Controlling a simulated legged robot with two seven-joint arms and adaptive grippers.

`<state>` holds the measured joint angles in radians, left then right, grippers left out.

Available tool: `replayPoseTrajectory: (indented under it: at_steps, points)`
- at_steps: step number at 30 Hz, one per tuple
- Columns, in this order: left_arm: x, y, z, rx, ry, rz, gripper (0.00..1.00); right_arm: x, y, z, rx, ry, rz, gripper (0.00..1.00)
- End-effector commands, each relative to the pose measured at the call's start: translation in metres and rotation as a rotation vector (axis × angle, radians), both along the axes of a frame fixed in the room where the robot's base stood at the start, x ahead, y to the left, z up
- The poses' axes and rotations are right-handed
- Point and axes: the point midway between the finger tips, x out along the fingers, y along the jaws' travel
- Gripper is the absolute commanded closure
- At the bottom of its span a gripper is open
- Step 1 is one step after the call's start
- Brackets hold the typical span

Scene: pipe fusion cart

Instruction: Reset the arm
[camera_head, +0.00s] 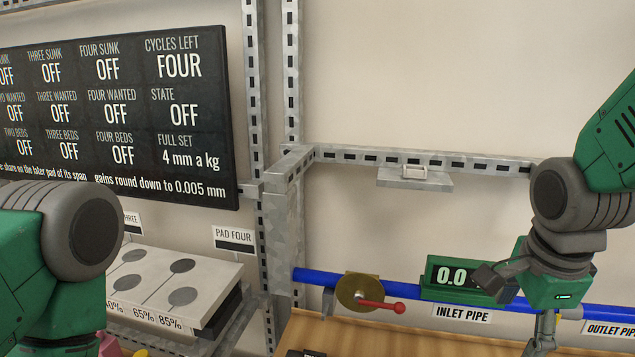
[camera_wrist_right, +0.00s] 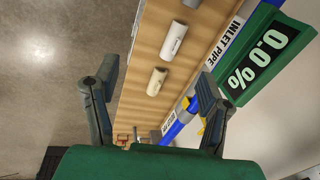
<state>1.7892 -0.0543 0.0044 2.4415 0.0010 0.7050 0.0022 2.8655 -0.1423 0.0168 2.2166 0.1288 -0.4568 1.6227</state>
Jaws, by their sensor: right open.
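My right arm (camera_head: 600,150) comes in from the right in the head view, bent down over the bench. Its gripper (camera_head: 516,314) hangs in front of the blue pipe (camera_head: 318,278) and partly hides it. In the right wrist view the gripper (camera_wrist_right: 155,95) has its fingers wide apart with nothing between them. My left arm (camera_head: 50,250) shows at the left edge of the head view. Its gripper is not in view.
A brass disc valve with a red handle (camera_head: 380,305) and a green 0.0% display (camera_head: 450,277) sit on the pipe line. Two pale cylinders (camera_wrist_right: 173,40) (camera_wrist_right: 157,82) lie on the wooden bench (camera_wrist_right: 150,55). A pad tray (camera_head: 170,285) and black board (camera_head: 120,120) are left.

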Motion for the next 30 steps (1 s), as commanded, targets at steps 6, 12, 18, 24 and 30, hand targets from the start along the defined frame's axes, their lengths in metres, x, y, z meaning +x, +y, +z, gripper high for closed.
replayPoseTrajectory:
  at_steps: [6,12,18,24,30]
  points:
    - [0.001,0.000,-0.015,0.000,-0.002,0.000,0.60,-0.005,-0.003,-0.064,-0.036,0.035,0.181,0.34]
    - [0.000,0.000,-0.033,0.000,-0.001,-0.001,0.60,-0.020,-0.007,-0.146,-0.081,0.077,0.439,0.34]
    - [0.000,0.000,-0.064,0.000,-0.001,0.000,0.60,-0.067,-0.013,-0.278,-0.127,0.144,0.880,0.34]
    - [0.001,-0.001,-0.092,0.000,-0.001,0.000,0.60,-0.143,-0.015,-0.386,-0.154,0.177,1.353,0.34]
    - [0.000,-0.001,-0.106,0.000,-0.001,0.000,0.60,-0.194,-0.015,-0.432,-0.167,0.175,1.637,0.34]
